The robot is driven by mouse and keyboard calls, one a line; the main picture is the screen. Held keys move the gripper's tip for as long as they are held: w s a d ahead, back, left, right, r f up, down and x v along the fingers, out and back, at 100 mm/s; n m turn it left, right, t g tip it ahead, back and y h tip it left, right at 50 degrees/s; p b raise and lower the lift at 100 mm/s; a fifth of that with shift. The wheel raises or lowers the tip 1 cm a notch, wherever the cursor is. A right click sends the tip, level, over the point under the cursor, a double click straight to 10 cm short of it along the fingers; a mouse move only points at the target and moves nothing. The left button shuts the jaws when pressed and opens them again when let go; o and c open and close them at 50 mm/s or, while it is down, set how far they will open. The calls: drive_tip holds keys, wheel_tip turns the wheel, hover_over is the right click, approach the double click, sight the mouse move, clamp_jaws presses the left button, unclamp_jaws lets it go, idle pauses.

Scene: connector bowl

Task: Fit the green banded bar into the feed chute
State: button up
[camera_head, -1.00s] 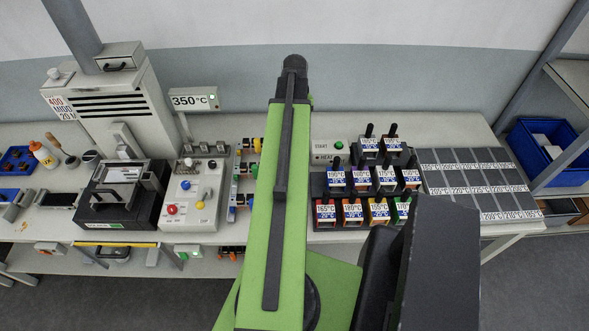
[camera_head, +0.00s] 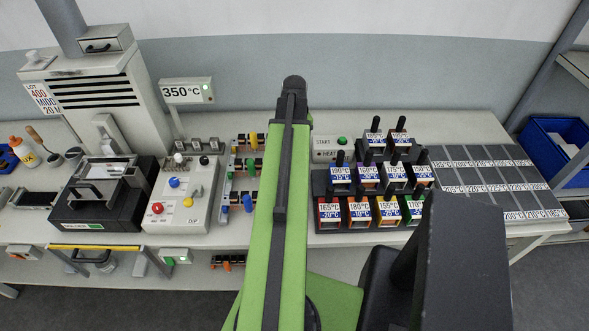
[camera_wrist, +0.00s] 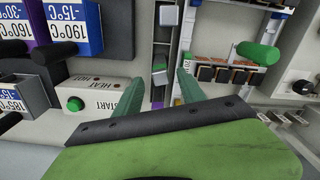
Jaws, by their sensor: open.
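A green knob (camera_wrist: 258,53) stands at the right in the wrist view, by a row of dark copper-topped blocks with a green end tag (camera_wrist: 206,73). I take this to be the green banded bar. In the head view its green knob (camera_head: 250,167) shows on the rack left of my arm, between a yellow and a blue knob. My gripper (camera_wrist: 158,90) is open and empty, with the bar to the right of its fingers. A narrow rail with a grey block (camera_wrist: 160,76) lies between the fingers. I cannot tell which part is the feed chute. The arm hides the gripper in the head view.
Black-handled temperature blocks (camera_head: 360,212) stand right of my arm, near the START panel (camera_head: 325,142). A grey control box (camera_head: 182,205) stands left of the rack. A black press-like unit (camera_head: 105,200) and tall vented machine (camera_head: 95,95) stand further left. Dark labelled trays (camera_head: 490,175) lie right.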

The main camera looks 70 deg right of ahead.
wheel_tip(320, 180, down, 3)
drive_tip(key=shift+f+b, duration=0.1)
drive_tip(key=shift+b, duration=0.8)
drive_tip(key=shift+r, duration=0.2)
drive_tip(key=shift+c, duration=0.5)
clamp_jaws()
